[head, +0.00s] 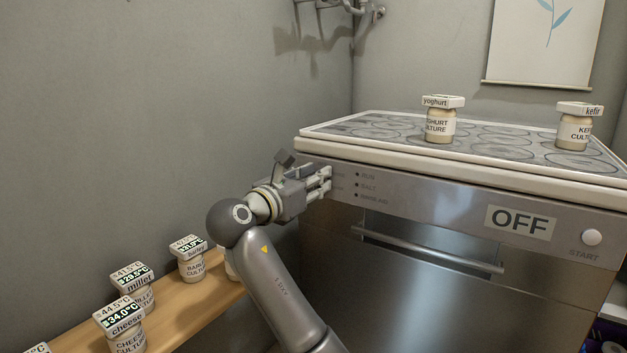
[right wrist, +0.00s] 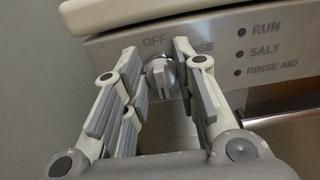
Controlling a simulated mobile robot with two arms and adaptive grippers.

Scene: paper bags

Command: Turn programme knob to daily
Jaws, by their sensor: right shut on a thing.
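The programme knob (right wrist: 161,78) is a small round silver and white dial at the left end of the dishwasher's front panel (head: 438,200). In the right wrist view it sits between the two fingers of my right gripper (right wrist: 164,72), which is shut on it. The word OFF shows above the knob and a partly hidden label ending in "SE" is to its right. I cannot tell which label the knob points to. In the head view my right gripper (head: 325,182) hides the knob at the panel's left end. My left gripper is not in view.
A display reading OFF (head: 520,222) and a round START button (head: 592,237) are on the panel's right. A yoghurt jar (head: 440,125) and a kefir jar (head: 574,131) stand on top. A wooden shelf (head: 183,322) with several jars is at lower left.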

